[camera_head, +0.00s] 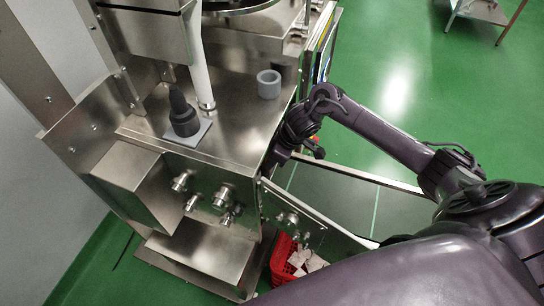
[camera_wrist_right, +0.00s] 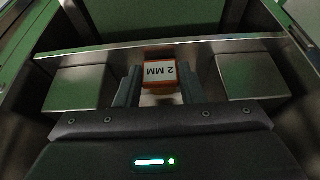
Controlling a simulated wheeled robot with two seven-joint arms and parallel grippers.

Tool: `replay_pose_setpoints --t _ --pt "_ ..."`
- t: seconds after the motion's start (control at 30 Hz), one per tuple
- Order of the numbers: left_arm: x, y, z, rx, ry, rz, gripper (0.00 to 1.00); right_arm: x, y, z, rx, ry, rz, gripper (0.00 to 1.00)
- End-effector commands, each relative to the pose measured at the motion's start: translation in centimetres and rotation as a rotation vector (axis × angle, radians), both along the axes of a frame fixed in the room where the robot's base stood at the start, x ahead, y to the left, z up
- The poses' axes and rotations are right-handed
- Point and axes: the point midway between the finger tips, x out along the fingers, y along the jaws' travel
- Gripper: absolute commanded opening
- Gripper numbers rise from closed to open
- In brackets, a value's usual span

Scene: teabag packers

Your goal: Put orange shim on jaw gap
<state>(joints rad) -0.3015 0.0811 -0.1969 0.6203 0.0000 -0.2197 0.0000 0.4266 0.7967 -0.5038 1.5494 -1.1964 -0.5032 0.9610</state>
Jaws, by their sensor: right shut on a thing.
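The orange shim (camera_wrist_right: 160,72) shows in the right wrist view as a small orange block with a white label reading "2 MM". My right gripper (camera_wrist_right: 160,88) is shut on it, one dark finger on each side. Two steel jaw blocks stand left (camera_wrist_right: 75,88) and right (camera_wrist_right: 251,77) of the shim, and the shim appears in the gap between them. I cannot tell whether it touches or rests on anything. In the head view my right gripper (camera_head: 278,158) is at the machine's right side, its fingertips and the shim hidden. My left gripper is not in view.
The steel machine (camera_head: 235,130) carries a grey ring (camera_head: 269,84) and a dark knobbed piece on a pale plate (camera_head: 187,135). A red crate (camera_head: 284,262) with pale pieces stands below. Steel walls enclose the gripper in the wrist view. Green floor is open to the right.

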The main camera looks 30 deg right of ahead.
Motion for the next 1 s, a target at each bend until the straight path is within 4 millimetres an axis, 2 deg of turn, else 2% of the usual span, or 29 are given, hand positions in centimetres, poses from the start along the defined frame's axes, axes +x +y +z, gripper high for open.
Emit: replay_pose_setpoints --t 0.43,0.47,0.6,0.63,1.0 --pt "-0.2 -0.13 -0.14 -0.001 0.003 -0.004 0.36 0.38 0.31 -0.86 0.0 0.0 -0.001 0.14" --pt "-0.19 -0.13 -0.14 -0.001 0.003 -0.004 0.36 0.38 0.31 -0.89 -0.001 -0.001 0.0 0.37" --pt "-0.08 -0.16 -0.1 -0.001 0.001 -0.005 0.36 0.38 0.31 -0.84 -0.001 -0.001 0.0 0.55" --pt "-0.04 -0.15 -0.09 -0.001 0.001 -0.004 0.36 0.38 0.31 -0.84 -0.001 -0.001 0.0 0.57" --pt "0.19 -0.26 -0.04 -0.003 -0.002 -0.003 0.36 0.34 0.18 -0.18 -0.001 -0.002 -0.001 0.57"
